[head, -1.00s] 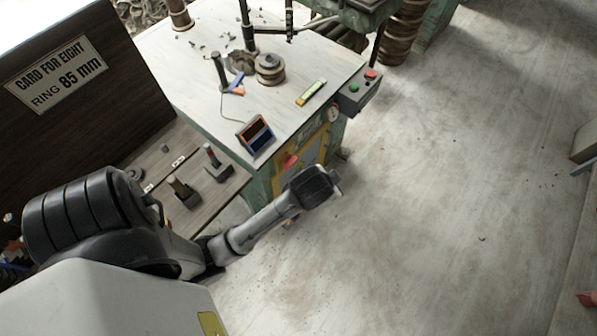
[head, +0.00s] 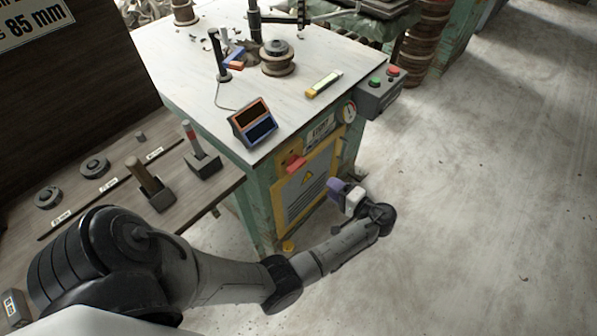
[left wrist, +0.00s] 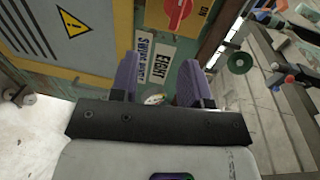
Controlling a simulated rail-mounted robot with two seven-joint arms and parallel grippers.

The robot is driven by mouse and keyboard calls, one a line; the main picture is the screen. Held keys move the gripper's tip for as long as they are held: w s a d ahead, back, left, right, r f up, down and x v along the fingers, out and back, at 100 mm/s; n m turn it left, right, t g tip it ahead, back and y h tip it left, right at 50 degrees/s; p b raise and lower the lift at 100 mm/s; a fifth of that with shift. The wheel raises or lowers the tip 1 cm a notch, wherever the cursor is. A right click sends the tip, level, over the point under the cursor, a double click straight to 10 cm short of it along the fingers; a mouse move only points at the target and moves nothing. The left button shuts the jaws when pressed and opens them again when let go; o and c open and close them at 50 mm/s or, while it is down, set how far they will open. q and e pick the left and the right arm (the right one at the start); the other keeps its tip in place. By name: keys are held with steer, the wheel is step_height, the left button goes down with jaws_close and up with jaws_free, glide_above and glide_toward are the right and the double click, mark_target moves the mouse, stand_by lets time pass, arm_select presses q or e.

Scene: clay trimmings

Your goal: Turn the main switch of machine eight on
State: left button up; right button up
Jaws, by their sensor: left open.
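Machine eight is the green cabinet (head: 262,205) with a pale top. Its main switch, a red knob (head: 297,164) on the front, shows partly in the head view. In the left wrist view the red knob (left wrist: 179,12) sits on a yellow plate at the top edge, cut off, with "ON" beside it. A plate reading "EIGHT" (left wrist: 160,68) shows just beyond my fingers. My left gripper (head: 342,190) has purple fingers and is in front of the cabinet, right of and below the knob in the head view.
A grey box with green and red buttons (head: 381,88) juts from the cabinet's right corner, near a gauge (head: 348,111). A small display (head: 253,122) stands on the top. A wooden bench (head: 120,190) with tools is at left. The floor (head: 480,200) at right is clear.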

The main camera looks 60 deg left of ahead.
mark_target(298, 163)
arm_select(q)
steer(key=shift+g+y, duration=0.4)
steer(key=shift+y, duration=0.3)
steer(key=x, duration=0.4)
steer(key=b+x, duration=0.1)
steer(key=x, duration=0.3)
steer(key=b+x, duration=0.1)
steer(key=x, duration=0.4)
steer(key=shift+s+d+r, duration=0.15)
steer(key=shift+s+r, duration=0.1)
steer(key=shift+s, duration=0.15)
steer(key=shift+s+a, duration=0.1)
steer(key=shift+a, duration=0.3)
jaws_close()
